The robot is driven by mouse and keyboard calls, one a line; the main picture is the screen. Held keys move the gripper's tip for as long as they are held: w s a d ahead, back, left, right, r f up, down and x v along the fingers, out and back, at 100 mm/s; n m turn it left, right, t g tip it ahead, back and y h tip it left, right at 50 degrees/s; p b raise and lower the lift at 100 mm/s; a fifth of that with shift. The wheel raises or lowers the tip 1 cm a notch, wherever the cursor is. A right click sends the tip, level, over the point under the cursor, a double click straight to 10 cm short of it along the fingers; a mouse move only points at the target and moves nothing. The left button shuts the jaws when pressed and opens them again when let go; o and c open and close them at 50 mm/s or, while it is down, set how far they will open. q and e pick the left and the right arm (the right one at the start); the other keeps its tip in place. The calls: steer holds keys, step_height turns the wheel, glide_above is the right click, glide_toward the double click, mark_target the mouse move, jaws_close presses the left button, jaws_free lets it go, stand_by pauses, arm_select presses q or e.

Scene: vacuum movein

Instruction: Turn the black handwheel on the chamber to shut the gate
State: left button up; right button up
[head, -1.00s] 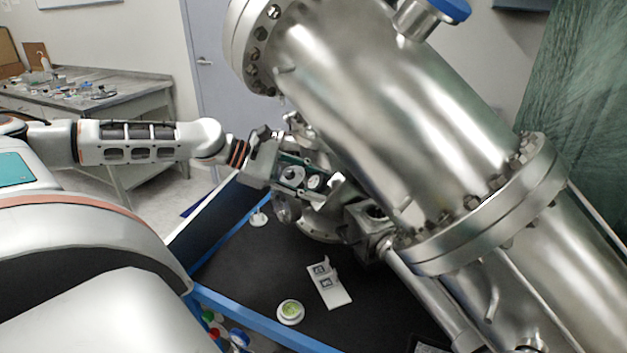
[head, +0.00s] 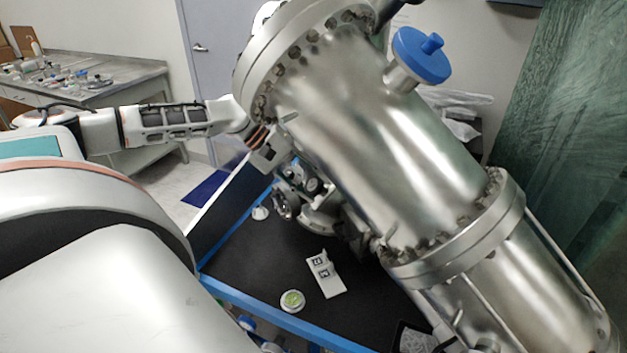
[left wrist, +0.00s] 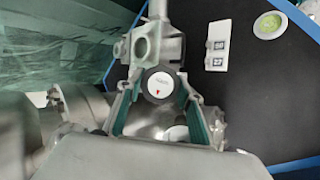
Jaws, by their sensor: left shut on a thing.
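The steel chamber (head: 370,130) slants across the head view from upper left to lower right. My left gripper (head: 303,178) reaches in from the left to its underside and is partly hidden behind it. In the left wrist view, the handwheel (left wrist: 160,85) shows as a round piece with a dark rim and a white face with a small red mark. It sits between the green-lined fingers of my left gripper, which are shut on it. A steel valve body (left wrist: 146,45) is just beyond it. My right gripper is not in view.
Below the chamber is a black tabletop (head: 250,268) with blue edging. On it are a white plate with two printed markers (head: 325,273) and a round green-faced piece (head: 292,300). A grey workbench (head: 110,72) stands at the back left. A green curtain (head: 565,120) hangs at the right.

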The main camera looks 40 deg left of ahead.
mark_target(312, 183)
arm_select(q)
steer(key=m+g+y, duration=0.1)
steer(key=m, duration=0.3)
steer(key=shift+d, duration=0.1)
steer(key=shift+m+y, duration=0.7)
steer(key=shift+m, duration=0.7)
steer(key=shift+g, duration=0.3)
steer(key=o, duration=1.1)
steer(key=v, duration=0.5)
steer(key=s+a, duration=0.2)
steer(key=a, duration=0.1)
steer(key=s+a, duration=0.2)
steer(key=a, duration=0.1)
steer(key=s+a, duration=0.3)
steer(key=shift+s+a, duration=0.1)
steer(key=shift+a, duration=0.25)
